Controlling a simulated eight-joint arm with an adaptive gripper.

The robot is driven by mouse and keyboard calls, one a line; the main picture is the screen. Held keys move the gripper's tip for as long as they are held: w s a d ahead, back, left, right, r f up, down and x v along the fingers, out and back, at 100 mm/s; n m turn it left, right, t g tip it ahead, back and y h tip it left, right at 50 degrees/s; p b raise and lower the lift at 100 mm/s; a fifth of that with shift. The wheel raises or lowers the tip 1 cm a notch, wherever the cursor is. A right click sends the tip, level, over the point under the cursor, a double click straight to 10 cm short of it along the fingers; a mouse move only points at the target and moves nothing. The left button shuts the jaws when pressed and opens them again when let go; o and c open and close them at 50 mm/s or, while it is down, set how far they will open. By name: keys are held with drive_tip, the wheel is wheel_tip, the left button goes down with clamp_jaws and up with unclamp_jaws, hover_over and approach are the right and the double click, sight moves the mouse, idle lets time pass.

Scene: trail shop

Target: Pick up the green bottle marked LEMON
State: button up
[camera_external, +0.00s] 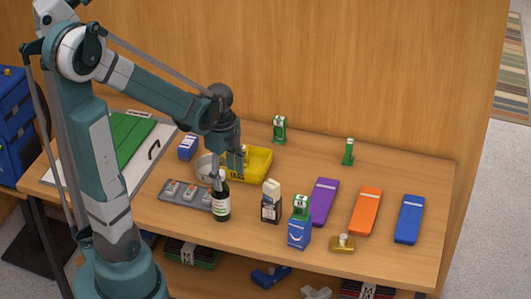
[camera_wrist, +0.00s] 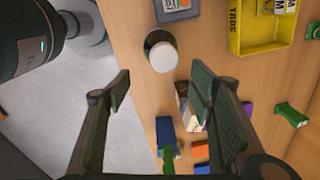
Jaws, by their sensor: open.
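A dark green bottle (camera_external: 221,203) with a pale label stands upright near the front edge of the table; its lettering is too small to read. In the wrist view I take it to be the round dark shape with a pale top (camera_wrist: 160,50), seen from above. Smaller bright green items stand at the back (camera_external: 280,129), back right (camera_external: 348,152) and behind the blue carton (camera_external: 301,204); I cannot read any LEMON mark. My gripper (camera_external: 237,165) is open and empty above the table, and its spread fingers (camera_wrist: 161,88) show in the wrist view, apart from the bottle.
A grey tray (camera_external: 172,200) and a pale bowl (camera_external: 205,168) are left of the bottle. A yellow bin (camera_external: 262,168) is behind it. A black and white carton (camera_external: 271,210) and a blue carton (camera_external: 299,234) stand to its right. Purple, orange and blue slabs lie farther right.

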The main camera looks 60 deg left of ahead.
sight(220, 194)
drive_tip(key=shift+s+a+f+m+g, duration=0.25)
drive_tip(key=shift+a+f+m, duration=0.1)
drive_tip(key=shift+a+f, duration=0.3)
drive_tip(key=shift+s+a+f+m+g, duration=0.15)
drive_tip(key=shift+s+a+f+m, duration=0.15)
drive_tip(key=shift+a+f, duration=0.35)
drive_tip(key=shift+f, duration=1.25)
drive_tip(key=shift+f, duration=0.15)
drive_tip(key=shift+a+f+b, duration=0.15)
drive_tip(key=shift+f+b, duration=0.1)
drive_tip(key=shift+f, duration=1)
drive_tip(key=shift+a+f+b, duration=0.1)
drive_tip(key=shift+f+b, duration=0.15)
drive_tip(key=shift+f, duration=0.95)
drive_tip(key=c, duration=1.1)
